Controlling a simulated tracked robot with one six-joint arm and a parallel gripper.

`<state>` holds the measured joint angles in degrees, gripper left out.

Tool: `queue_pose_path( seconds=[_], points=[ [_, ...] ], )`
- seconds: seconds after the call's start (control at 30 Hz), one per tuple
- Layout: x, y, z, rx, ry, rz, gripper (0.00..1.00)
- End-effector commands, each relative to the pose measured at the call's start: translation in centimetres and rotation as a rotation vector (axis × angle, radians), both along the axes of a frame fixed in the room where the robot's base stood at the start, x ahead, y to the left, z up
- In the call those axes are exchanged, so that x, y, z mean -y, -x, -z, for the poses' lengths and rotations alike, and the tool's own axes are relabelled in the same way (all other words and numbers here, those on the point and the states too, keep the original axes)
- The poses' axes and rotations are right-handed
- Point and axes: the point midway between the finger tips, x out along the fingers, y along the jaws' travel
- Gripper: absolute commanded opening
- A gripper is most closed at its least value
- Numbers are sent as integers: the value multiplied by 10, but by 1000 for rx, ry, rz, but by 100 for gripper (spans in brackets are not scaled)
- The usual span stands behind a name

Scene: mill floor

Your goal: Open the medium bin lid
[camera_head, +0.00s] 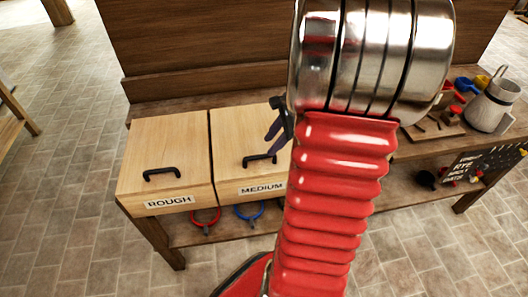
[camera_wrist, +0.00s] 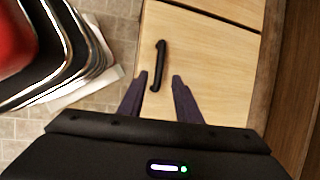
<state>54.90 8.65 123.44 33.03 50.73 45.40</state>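The medium bin's pale wooden lid (camera_head: 234,133) lies shut, with a black bar handle (camera_head: 258,159) near its front edge and a MEDIUM label on the front. My arm hides its right part in the head view. My gripper (camera_head: 272,134) has dark purple fingers and is above this lid, behind the handle in the picture. In the wrist view the fingers (camera_wrist: 160,76) are spread apart with nothing held. The handle (camera_wrist: 160,58) shows in line with the gap between the fingertips; I cannot tell its distance below them.
The rough bin (camera_head: 165,145), also shut with a black handle, stands directly left. Red and blue rings (camera_head: 249,211) hang below the bins. A metal jug (camera_head: 493,104) and small coloured items stand at the right of the bench. A wooden back panel (camera_head: 200,45) rises behind; the floor in front is clear.

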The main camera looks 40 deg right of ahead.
Motion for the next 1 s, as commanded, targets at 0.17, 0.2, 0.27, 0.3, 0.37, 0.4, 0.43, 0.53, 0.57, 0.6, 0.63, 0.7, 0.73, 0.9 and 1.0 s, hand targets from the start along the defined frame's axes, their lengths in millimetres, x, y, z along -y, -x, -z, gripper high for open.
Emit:
queue_pose_path(
  seconds=[0.17, 0.2, 0.27, 0.3, 0.37, 0.4, 0.43, 0.53, 0.57, 0.6, 0.63, 0.7, 0.73, 0.9, 1.0],
  points=[
    [-7, -10, 26, -2, -3, -2, 31],
    [-8, -12, 31, -2, -1, -1, 31],
    [-9, -15, 38, -2, -2, -1, 31],
    [-10, -16, 42, -1, -2, -1, 31],
    [-11, -18, 47, 0, -1, -1, 31],
    [-12, -19, 49, -1, -2, -1, 31],
    [-12, -20, 51, -1, 0, 0, 31],
    [-12, -21, 53, -1, 0, 0, 31],
    [-12, -21, 54, -1, 1, 0, 31],
    [-12, -21, 54, -1, 1, 0, 31],
    [-12, -21, 54, -1, 1, 0, 31],
    [-12, -21, 53, -1, 1, 0, 31],
    [-12, -21, 53, -1, 1, 0, 31],
    [-12, -21, 53, -1, 1, 0, 22],
    [-12, -21, 53, -1, 1, 0, 15]
  ],
)
